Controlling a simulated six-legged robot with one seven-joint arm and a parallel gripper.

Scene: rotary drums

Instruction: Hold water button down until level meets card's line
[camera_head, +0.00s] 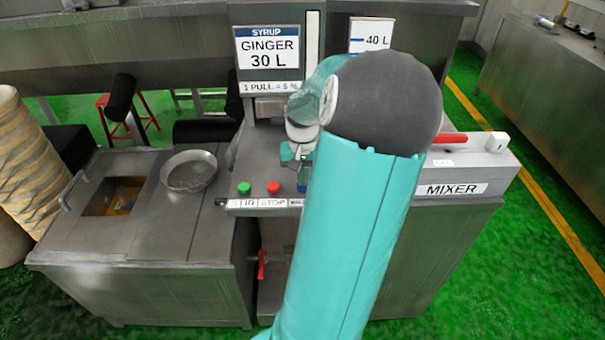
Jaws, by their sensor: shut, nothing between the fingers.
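The blue water button (302,188) sits on the front panel, its label partly hidden by my arm. My gripper (302,172) is shut and empty, pointing down right at the blue button; I cannot tell whether it touches or presses it. The card (268,52) reads "SYRUP GINGER 30 L", with "1 PULL = 5 %" below it. A pale vertical level strip (312,35) stands right of the card; its lower part is behind my arm and no water level can be made out. A "40 L" mark plate (371,35) is farther right, partly hidden.
A green button (244,188) and a red button (273,187) labelled STIR and STOP sit left of the blue one. A metal bowl (189,171) stands on the left counter. The mixer box (470,172) with a red lever is right of my arm.

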